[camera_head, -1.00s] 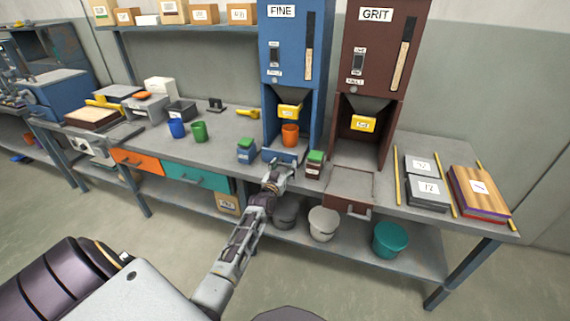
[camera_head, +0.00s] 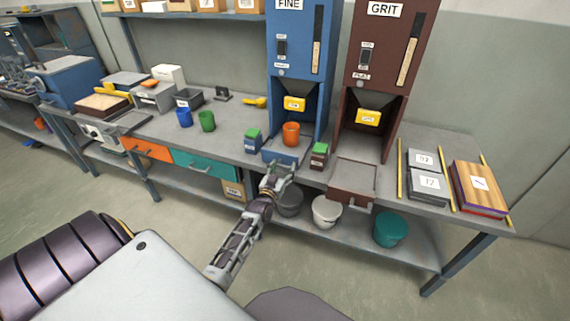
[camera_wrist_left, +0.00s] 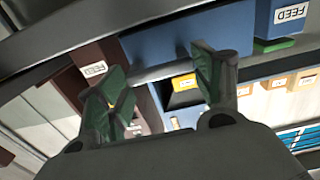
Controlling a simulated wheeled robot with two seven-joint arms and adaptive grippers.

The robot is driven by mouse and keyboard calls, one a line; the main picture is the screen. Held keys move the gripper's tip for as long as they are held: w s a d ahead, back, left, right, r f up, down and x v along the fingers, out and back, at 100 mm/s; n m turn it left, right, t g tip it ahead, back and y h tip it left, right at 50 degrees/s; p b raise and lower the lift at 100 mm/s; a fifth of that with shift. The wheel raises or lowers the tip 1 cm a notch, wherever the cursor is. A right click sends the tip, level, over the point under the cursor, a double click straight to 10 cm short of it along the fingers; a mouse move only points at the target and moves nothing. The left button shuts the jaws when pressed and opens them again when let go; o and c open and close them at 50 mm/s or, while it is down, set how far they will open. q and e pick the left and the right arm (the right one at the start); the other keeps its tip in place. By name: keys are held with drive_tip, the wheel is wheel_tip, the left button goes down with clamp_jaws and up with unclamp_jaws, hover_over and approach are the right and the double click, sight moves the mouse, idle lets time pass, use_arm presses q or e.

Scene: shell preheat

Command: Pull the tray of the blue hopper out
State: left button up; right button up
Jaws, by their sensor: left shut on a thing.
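The blue hopper (camera_head: 298,50), marked FINE, stands on the bench. Its blue tray (camera_head: 268,154) sits low in the hopper's opening and sticks out a little at the front. An orange cup (camera_head: 291,133) stands upright on the tray. My left gripper (camera_head: 277,170) is at the tray's front, shut on the tray's handle; the fingers cover the handle in the head view. In the left wrist view, the two fingers (camera_wrist_left: 165,85) are on either side of a grey bar, with blue surfaces behind. My right gripper is not in view.
A small blue box with green top (camera_head: 253,141) and a dark red one (camera_head: 319,155) flank the tray closely. The brown GRIT hopper (camera_head: 380,50) with its tray (camera_head: 349,198) stands to the right. Buckets, including a teal one (camera_head: 390,229), sit on the lower shelf.

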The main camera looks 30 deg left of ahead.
use_arm(q)
drive_tip(key=shift+p+v, duration=0.6)
drive_tip(key=shift+v, duration=0.6)
drive_tip(key=p+v, duration=0.5)
drive_tip(key=v, duration=0.4)
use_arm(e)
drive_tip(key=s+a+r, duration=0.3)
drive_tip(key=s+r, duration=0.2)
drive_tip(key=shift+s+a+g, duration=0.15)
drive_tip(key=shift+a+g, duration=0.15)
use_arm(q)
drive_tip(key=shift+f, duration=0.2)
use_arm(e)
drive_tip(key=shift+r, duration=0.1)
use_arm(q)
drive_tip(key=o, duration=1.2)
drive_tip(key=shift+s, duration=0.1)
drive_tip(key=shift+o, duration=1.2)
drive_tip(key=shift+s+r, duration=0.15)
drive_tip(key=shift+r, duration=0.05)
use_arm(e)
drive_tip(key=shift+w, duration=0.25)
use_arm(q)
drive_tip(key=shift+f, duration=0.1)
